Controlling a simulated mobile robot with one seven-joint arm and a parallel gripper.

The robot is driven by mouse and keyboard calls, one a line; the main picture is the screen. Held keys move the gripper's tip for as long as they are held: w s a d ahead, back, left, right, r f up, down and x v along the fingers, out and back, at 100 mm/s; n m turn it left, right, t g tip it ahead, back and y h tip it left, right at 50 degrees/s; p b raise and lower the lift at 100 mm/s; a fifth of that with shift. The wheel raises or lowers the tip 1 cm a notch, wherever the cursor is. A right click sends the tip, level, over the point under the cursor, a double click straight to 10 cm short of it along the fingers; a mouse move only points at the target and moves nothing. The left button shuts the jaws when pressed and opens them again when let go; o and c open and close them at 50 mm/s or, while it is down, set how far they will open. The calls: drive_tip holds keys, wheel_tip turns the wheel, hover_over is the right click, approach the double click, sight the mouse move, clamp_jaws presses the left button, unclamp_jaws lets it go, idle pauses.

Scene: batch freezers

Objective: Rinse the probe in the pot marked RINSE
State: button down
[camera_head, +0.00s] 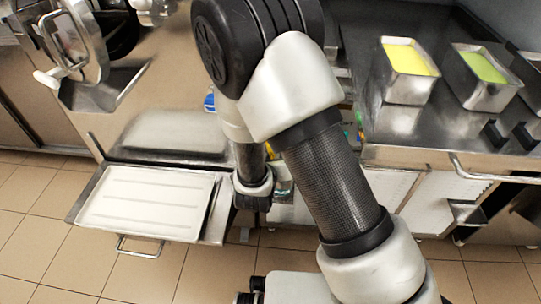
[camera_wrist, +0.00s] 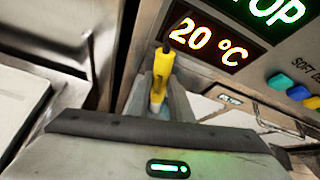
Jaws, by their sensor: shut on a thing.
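In the wrist view my gripper (camera_wrist: 160,98) is shut on the yellow probe (camera_wrist: 162,68), which stands up between the two grey fingers. Its yellow body narrows to a dark end at the top; its lower part is hidden by the fingers and gripper body. The probe is close in front of a machine panel with a lit display (camera_wrist: 206,40) reading 20 °C. In the head view my arm hides the gripper and the probe. I cannot make out a pot marked RINSE in either view.
A pale ribbed tray (camera_head: 145,203) sits low at the left, by a machine front with an open round door (camera_head: 75,45). On the right-hand counter stand metal pans with yellow (camera_head: 405,58) and green (camera_head: 482,66) contents. Coloured buttons (camera_wrist: 280,82) line the panel.

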drive_tip(key=shift+a, duration=1)
idle(1.2)
wheel_tip(320, 180, up, 10)
drive_tip(key=p, duration=0.7)
idle(0.6)
drive_tip(key=shift+r, duration=0.1)
idle(0.9)
